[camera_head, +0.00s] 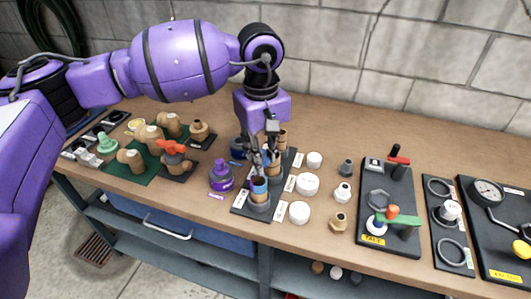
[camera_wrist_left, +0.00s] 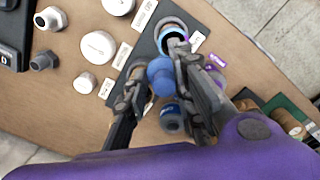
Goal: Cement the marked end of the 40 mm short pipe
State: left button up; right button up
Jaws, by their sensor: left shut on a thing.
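My left gripper (camera_head: 262,158) hangs over the dark pipe rack (camera_head: 240,207). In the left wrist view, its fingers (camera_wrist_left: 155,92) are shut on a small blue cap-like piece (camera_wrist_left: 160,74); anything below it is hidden. The short pipe (camera_head: 260,188) with a blue band stands upright in the rack's front place, just below the fingers. Its open, dark top also shows in the left wrist view (camera_wrist_left: 174,36), beside the blue piece. I cannot tell whether they touch. A dark blue can (camera_head: 238,150) stands left of the rack; it also shows in the wrist view (camera_wrist_left: 172,119). My right gripper is out of view.
A purple can (camera_head: 221,178) stands close left of the rack. Taller tan pipes (camera_head: 283,140) stand behind. White caps (camera_head: 307,184) and small fittings (camera_head: 343,192) lie to the right, before a dark tool board (camera_head: 375,180). A green mat (camera_head: 140,172) with tan fittings lies left.

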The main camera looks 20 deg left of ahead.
pick_arm(q)
jog(key=shift+s+a, duration=0.1)
jog(key=shift+a, duration=0.3)
jog(key=shift+s+a, duration=0.15)
jog(key=shift+a, duration=0.1)
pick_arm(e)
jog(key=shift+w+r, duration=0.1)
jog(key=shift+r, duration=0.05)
pick_arm(q)
jog(key=shift+a, duration=0.1)
jog(key=shift+s+a, duration=0.25)
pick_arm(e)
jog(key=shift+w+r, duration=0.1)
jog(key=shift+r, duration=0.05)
pick_arm(q)
jog(key=shift+s, duration=0.1)
jog(key=shift+s+a+p, duration=0.35)
jog(key=shift+s+p, duration=0.1)
jog(key=shift+s, duration=0.4)
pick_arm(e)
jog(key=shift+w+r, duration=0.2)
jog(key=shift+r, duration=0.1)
pick_arm(q)
jog(key=shift+s, duration=0.1)
jog(key=shift+s+d, duration=0.1)
jog(key=shift+s, duration=0.2)
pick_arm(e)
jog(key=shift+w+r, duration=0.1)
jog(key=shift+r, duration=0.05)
